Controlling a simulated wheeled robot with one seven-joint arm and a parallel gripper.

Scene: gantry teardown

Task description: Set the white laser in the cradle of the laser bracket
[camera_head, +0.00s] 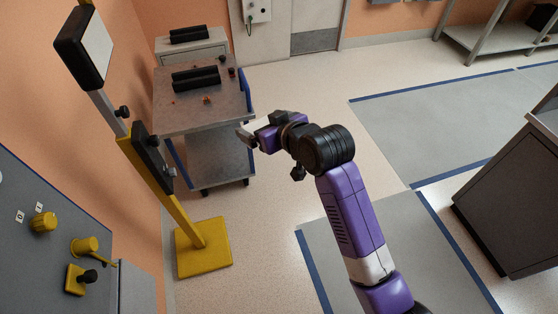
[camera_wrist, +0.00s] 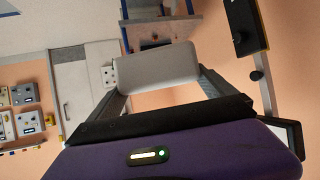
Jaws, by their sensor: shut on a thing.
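The white laser (camera_wrist: 160,66) is a pale rounded block held across the jaws of my gripper (camera_wrist: 163,76), which is shut on it, in the wrist view. In the head view my gripper (camera_head: 250,136) is in the air, in front of the cart's right edge, and the laser shows only as a small pale shape there. Two black trough-like holders are in view: one on the cart top (camera_head: 195,78) and one on the cabinet behind (camera_head: 189,34). I cannot tell which part is the laser bracket. The laser is apart from both holders.
A yellow stand (camera_head: 204,247) with a post, black box (camera_head: 152,160) and tilted panel (camera_head: 84,46) rises left of my gripper. The grey cart (camera_head: 190,118) has small parts on top. A control panel (camera_head: 60,225) is at lower left. The floor right of the cart is open.

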